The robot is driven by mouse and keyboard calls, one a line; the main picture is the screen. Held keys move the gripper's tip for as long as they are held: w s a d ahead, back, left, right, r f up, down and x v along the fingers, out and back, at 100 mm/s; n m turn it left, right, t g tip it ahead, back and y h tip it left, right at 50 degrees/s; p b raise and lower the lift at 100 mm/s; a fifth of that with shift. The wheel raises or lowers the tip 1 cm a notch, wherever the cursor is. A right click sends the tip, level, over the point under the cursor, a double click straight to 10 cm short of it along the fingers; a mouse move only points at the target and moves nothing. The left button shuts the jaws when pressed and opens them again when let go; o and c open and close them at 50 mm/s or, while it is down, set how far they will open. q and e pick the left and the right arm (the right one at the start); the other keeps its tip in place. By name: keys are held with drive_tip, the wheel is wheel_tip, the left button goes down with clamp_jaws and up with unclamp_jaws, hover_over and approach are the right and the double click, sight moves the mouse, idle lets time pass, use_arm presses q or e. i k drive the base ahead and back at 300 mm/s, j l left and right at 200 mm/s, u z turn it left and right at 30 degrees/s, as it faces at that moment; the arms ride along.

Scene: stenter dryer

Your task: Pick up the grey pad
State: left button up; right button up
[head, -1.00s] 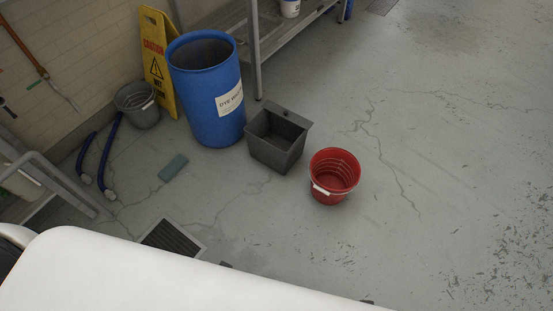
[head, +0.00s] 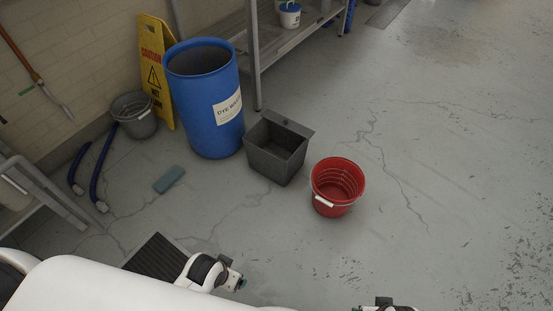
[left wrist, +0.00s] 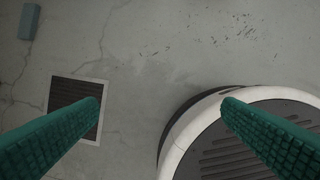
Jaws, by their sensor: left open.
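The grey pad (head: 169,179) is a small blue-grey block lying flat on the floor, left of the blue drum's base. It also shows at the top left corner of the left wrist view (left wrist: 29,21). My left gripper (head: 238,281) is at the bottom of the head view, to the right of and nearer than the pad, and apart from it. In the left wrist view its two green fingers (left wrist: 161,104) are wide apart with nothing between them. My right gripper (head: 383,304) shows only in part at the bottom edge; its fingers cannot be made out.
A floor drain grate (head: 155,258) lies nearer than the pad. A blue drum (head: 204,125), a grey bin (head: 270,160) and a red bucket (head: 330,178) stand to the right. Blue hoses (head: 96,178) and a grey bucket (head: 141,122) are on the left. Floor around the pad is clear.

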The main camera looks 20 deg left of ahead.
sight(169, 178)
drive_tip(key=u, duration=1.55)
